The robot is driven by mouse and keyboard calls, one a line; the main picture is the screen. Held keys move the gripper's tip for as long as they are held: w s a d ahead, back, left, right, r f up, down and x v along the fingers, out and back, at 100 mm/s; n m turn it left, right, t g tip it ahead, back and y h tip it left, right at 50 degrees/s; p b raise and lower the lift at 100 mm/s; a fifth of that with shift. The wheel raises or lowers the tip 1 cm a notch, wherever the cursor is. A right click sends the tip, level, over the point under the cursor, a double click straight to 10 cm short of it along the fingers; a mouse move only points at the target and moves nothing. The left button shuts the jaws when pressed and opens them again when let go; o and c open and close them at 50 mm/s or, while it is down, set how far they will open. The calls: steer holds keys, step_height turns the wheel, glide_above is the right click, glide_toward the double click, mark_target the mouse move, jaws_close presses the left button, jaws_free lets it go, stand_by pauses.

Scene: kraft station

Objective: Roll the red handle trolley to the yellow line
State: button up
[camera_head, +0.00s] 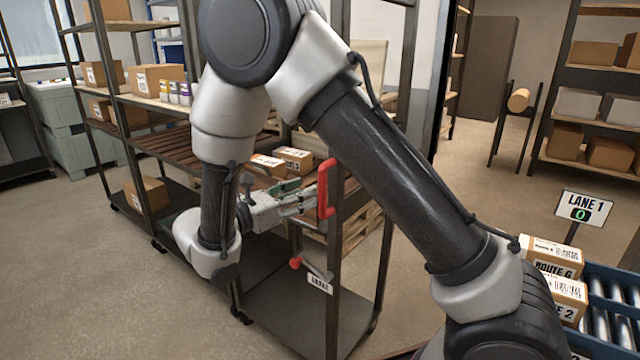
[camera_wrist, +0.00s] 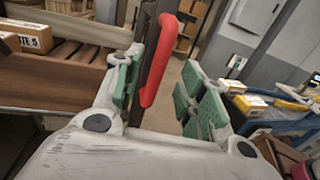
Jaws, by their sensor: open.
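The trolley is a tall dark metal frame (camera_head: 333,262) with shelves, and its red handle (camera_head: 327,188) is a short upright bar on a post. In the wrist view the red handle (camera_wrist: 157,62) stands between my open green-padded fingers, nearer the left one, with gaps showing on both sides. My gripper (camera_head: 308,198) reaches the handle from the left in the head view; the wrist view shows both fingers (camera_wrist: 163,88). I cannot tell how deep the handle sits between the pads. My arm hides part of the trolley. No yellow line shows.
Boxes (camera_head: 292,158) lie on a slatted shelf behind my gripper. A red-knobbed lever (camera_head: 295,263) is low on the trolley. A shelf rack (camera_head: 150,215) stands at left. A blue roller conveyor (camera_head: 610,290) with boxes and a Lane 1 sign (camera_head: 583,208) is at right. Floor at left is clear.

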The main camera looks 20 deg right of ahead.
glide_above(322, 211)
steer(key=w, duration=0.1)
steer(key=shift+d+f, duration=0.1)
steer(key=shift+d, duration=0.1)
jaws_close()
